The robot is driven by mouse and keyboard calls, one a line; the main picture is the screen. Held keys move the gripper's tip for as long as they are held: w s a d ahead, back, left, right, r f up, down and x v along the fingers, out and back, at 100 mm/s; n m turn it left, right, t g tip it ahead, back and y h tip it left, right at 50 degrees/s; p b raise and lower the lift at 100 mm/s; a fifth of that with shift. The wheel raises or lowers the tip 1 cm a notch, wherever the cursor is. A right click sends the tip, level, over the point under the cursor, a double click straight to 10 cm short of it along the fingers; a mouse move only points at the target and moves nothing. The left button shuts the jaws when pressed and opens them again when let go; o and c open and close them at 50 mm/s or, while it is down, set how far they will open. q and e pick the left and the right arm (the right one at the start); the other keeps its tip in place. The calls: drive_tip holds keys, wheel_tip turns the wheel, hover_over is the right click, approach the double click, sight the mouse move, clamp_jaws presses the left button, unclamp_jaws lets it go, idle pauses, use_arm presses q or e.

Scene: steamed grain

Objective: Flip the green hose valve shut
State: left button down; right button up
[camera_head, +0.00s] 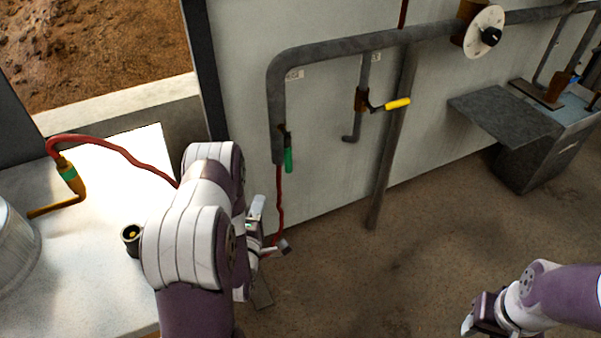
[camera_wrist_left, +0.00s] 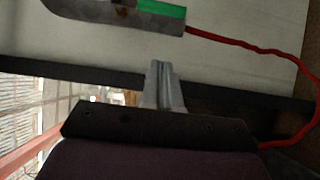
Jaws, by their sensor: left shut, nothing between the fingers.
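The green valve handle (camera_head: 288,160) hangs straight down along the lower end of the grey pipe, with the red hose coming out below it. In the left wrist view the green handle (camera_wrist_left: 160,11) is at the top edge, only partly in frame, beside the pipe end. My left gripper (camera_head: 282,246) is below the handle and apart from it. In the left wrist view its grey fingers (camera_wrist_left: 163,82) are together with nothing between them. My right gripper (camera_head: 468,326) is at the lower right, far from the valve; its fingers are too unclear to judge.
A yellow-handled valve (camera_head: 397,104) is on the neighbouring pipe. A white dial (camera_head: 485,32) is at the upper right. The red hose (camera_head: 280,200) hangs near my left gripper. A pale counter (camera_head: 90,285) holds a metal pot (camera_head: 15,250). The floor (camera_head: 390,270) between my arms is clear.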

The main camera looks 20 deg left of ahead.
use_arm(q)
drive_tip(key=shift+d, duration=0.1)
approach(288, 153)
drive_tip(key=shift+w+a+f, duration=1.75)
drive_tip(key=shift+w+a, duration=0.1)
drive_tip(key=shift+w, duration=1.2)
